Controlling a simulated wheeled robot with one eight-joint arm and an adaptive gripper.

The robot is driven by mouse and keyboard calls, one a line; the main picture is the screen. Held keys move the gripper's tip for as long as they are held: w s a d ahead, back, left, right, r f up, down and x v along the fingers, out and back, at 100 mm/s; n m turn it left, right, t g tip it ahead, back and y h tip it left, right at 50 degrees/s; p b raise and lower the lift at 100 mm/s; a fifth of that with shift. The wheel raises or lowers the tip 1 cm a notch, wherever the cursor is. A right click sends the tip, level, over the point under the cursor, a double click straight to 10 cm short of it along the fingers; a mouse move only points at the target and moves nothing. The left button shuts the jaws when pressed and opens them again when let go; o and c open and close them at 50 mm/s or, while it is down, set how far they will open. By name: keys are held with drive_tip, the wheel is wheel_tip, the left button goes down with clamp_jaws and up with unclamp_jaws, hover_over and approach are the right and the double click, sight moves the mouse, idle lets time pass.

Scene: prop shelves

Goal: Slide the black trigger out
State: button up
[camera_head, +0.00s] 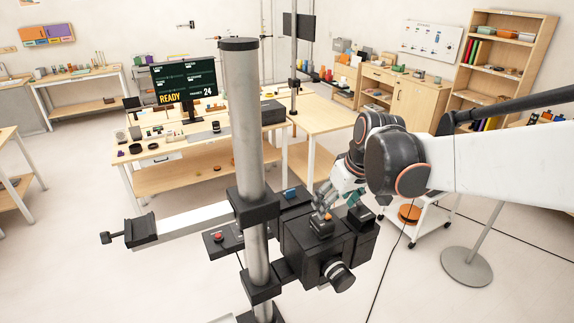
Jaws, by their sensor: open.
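A black housing (318,250) is clamped to a grey upright pole (247,130). I cannot tell for sure which black part is the trigger. My gripper (323,211) points down from the right, just above the small dark block. Its jaws are open; the fingers are small here, and whether they touch the block is unclear.
A light bar with a black end piece (142,231) reaches left from the pole. A black side plate with a red button (219,237) sits beside the pole. A wooden workbench (205,146) with a monitor (184,81) stands behind. A white cart (432,215) stands to the right.

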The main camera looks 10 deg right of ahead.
sight(322, 221)
drive_tip(key=x, duration=1.1)
drive_tip(key=shift+w+f, duration=0.2)
drive_tip(key=shift+f, duration=0.1)
drive_tip(key=c, duration=1.3)
